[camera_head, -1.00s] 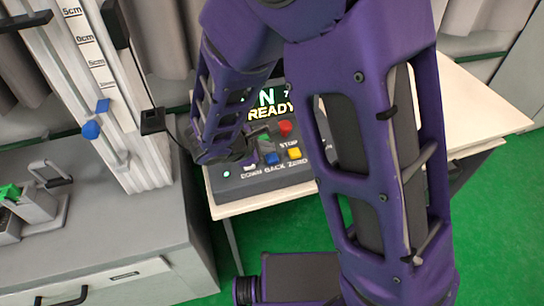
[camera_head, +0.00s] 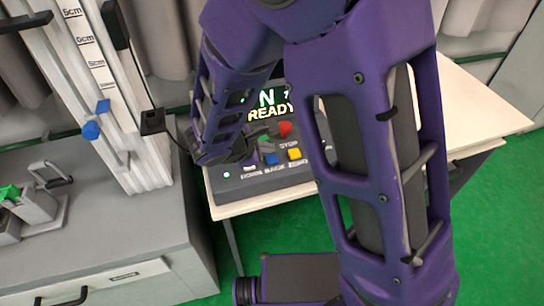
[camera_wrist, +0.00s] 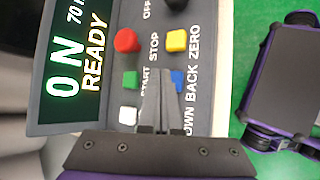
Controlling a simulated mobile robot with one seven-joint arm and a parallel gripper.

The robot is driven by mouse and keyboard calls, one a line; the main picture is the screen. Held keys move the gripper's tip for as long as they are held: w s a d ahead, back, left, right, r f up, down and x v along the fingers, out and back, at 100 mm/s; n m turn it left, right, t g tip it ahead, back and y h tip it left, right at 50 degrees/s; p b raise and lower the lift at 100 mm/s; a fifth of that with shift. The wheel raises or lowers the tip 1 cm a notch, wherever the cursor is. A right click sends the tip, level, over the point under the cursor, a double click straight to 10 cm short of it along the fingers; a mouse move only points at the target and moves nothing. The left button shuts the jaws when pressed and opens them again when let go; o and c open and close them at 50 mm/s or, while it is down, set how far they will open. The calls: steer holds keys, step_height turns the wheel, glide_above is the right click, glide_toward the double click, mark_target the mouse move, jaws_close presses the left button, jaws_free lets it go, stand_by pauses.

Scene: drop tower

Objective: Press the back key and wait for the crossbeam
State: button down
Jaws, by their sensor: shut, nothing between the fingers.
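The control panel (camera_head: 262,182) stands on a white table, with a display (camera_wrist: 75,60) reading READY. The blue back key (camera_wrist: 177,81) shows in the wrist view just right of my gripper's fingertips (camera_wrist: 159,75); it also shows in the head view (camera_head: 270,159). My gripper is shut and empty, its tips over the panel between the green start key (camera_wrist: 131,79) and the blue key. I cannot tell whether the tips touch the panel. The drop tower (camera_head: 120,120) rises at the left in the head view; I cannot tell which part is the crossbeam.
The red stop key (camera_wrist: 127,40) and yellow zero key (camera_wrist: 176,40) lie close to the fingers, with a white key (camera_wrist: 128,115) nearer the palm. A grey cabinet (camera_head: 110,245) stands below the tower. The white table (camera_head: 480,100) is bare at right.

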mark_target(268, 160)
steer(key=shift+f, duration=0.2)
stand_by(0.5)
steer(key=shift+f+b, duration=0.3)
steer(key=shift+b, duration=0.35)
steer(key=shift+f, duration=0.45)
stand_by(0.4)
steer(key=shift+r, duration=0.1)
steer(key=shift+r+p, duration=0.6)
steer(key=shift+r, duration=0.25)
steer(key=shift+r+p, duration=1.75)
steer(key=shift+r, duration=0.75)
